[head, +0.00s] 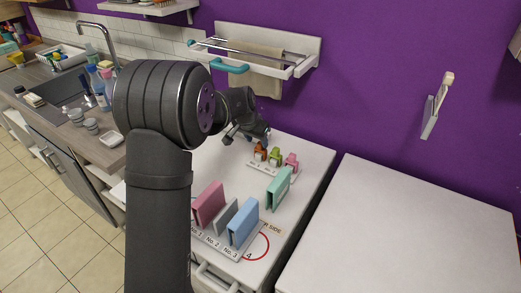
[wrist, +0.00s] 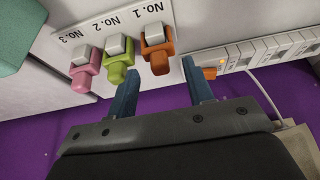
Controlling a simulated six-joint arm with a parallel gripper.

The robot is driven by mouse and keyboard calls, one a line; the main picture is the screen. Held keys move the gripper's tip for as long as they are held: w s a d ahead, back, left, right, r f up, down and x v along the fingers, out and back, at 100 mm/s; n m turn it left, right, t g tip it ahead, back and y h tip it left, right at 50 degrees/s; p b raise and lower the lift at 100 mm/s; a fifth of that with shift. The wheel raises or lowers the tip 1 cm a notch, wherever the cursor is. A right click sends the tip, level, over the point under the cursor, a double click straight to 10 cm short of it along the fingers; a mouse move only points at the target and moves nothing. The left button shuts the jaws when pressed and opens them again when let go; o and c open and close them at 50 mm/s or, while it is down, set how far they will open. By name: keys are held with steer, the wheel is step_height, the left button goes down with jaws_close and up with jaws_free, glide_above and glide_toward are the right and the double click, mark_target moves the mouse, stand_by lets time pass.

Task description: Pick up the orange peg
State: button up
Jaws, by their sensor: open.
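The orange peg (wrist: 158,60) stands in a row beside the No. 1 label in the wrist view, with a grey block at its head. In the head view the orange peg (head: 260,153) is at the left end of the row on the white counter. The green peg (wrist: 116,72) and pink peg (wrist: 84,80) are beside it, by No. 2 and No. 3. My gripper (wrist: 160,68) is open, its two blue fingers spread on either side of the orange peg's near end. Whether they touch it I cannot tell. In the head view my gripper (head: 250,139) is just behind the pegs.
A white switch strip (wrist: 255,50) with a lit orange switch lies close by my right finger in the wrist view. Pink (head: 208,204), blue (head: 243,222) and green (head: 278,188) upright blocks stand nearer on the counter. The purple wall is close behind.

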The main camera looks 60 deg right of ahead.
mark_target(259, 143)
steer(key=shift+d+x, duration=0.2)
steer(key=shift+x, duration=2.55)
steer(key=shift+s+r, duration=0.1)
steer(key=c, duration=0.6)
